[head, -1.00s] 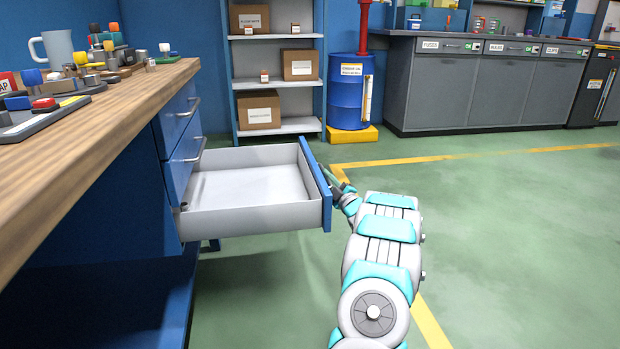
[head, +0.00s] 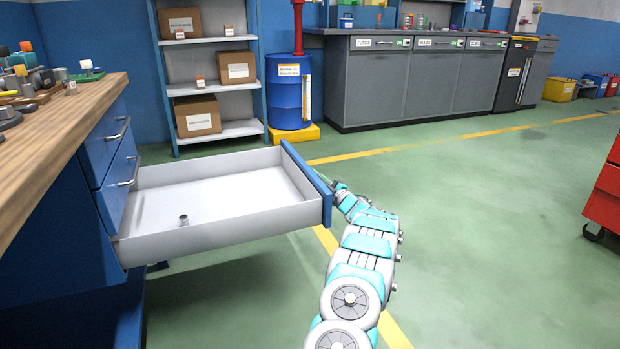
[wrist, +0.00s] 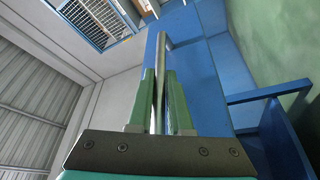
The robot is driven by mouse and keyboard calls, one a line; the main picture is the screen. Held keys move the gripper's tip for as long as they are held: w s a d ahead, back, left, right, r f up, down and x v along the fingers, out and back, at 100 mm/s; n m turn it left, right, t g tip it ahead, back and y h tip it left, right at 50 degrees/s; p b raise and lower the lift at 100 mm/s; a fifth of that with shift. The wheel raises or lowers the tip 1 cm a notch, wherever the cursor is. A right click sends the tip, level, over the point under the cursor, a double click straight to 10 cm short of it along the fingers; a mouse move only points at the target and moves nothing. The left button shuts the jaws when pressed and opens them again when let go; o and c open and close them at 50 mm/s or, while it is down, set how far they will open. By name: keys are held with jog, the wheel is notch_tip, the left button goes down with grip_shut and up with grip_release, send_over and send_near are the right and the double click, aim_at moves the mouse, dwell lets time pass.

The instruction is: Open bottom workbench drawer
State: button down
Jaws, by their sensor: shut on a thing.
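The bottom workbench drawer (head: 215,232) is pulled far out in the head view, with white walls and a blue front (head: 307,183). A small metal cylinder (head: 183,219) stands inside it near the front left of the picture. My gripper (head: 338,187) is at the outer side of the blue front; its fingertips are partly hidden there in the head view. In the wrist view my gripper (wrist: 160,88) has its green fingers closed on a metal bar handle (wrist: 163,50). Two shut drawers with bar handles (head: 119,129) sit above the open one.
The wooden workbench top (head: 60,115) at left carries small parts. A shelf with boxes (head: 213,75), a blue barrel (head: 290,92) and grey cabinets (head: 415,80) stand behind. A red cart (head: 605,190) is at right. The green floor between is clear.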

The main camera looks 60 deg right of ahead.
dwell(0.3)
jog(key=c, duration=0.8)
grip_release()
jog(key=shift+c, duration=0.2)
jog(key=v, duration=0.7)
jog(key=shift+s, duration=0.4)
jog(key=shift+a+f, duration=0.1)
